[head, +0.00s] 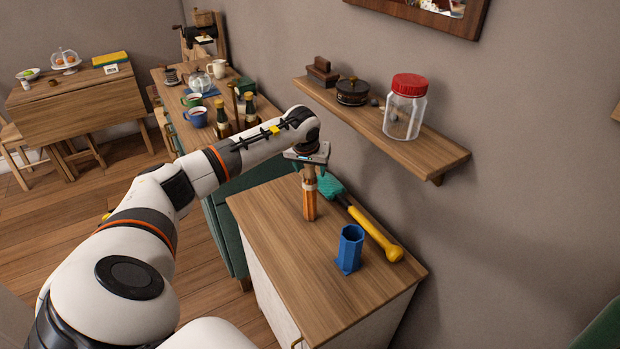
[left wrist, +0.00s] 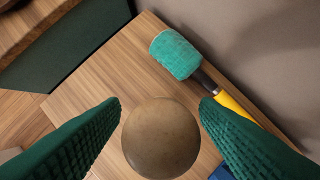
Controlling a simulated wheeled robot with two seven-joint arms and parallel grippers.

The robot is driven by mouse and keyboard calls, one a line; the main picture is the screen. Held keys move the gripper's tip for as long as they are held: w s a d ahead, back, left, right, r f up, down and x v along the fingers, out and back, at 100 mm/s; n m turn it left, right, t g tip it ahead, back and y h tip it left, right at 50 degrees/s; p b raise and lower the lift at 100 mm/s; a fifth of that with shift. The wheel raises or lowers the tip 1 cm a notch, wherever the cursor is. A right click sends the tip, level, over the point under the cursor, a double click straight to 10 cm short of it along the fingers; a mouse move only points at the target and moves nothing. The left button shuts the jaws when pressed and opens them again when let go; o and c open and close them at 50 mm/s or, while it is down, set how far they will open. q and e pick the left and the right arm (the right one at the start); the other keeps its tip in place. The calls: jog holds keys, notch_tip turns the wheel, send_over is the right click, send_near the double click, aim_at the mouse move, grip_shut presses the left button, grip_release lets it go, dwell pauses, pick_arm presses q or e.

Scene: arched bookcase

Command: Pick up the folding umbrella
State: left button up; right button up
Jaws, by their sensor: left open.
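The folding umbrella (head: 310,206) looks to be the orange upright piece with a brown upper end, standing on the wooden cabinet top. My left gripper (head: 309,168) is directly above it, pointing down and open. In the left wrist view the umbrella's round brown end (left wrist: 160,140) lies between the two green fingers, with a gap to the left finger and a narrower one on the right; I cannot tell how deep it sits between them. The gripper hides part of the umbrella's top in the head view. My right gripper is not in view.
A teal-headed mallet with a yellow handle (head: 375,234) lies close behind and right of the umbrella. A blue hexagonal holder (head: 349,249) stands in front to the right. A wall shelf (head: 440,157) with a red-lidded jar (head: 404,108) overhangs behind. The cabinet's front left top (head: 285,246) is clear.

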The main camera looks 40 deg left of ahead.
pick_arm(q)
grip_shut()
dwell(0.3)
jog(key=shift+r, duration=0.1)
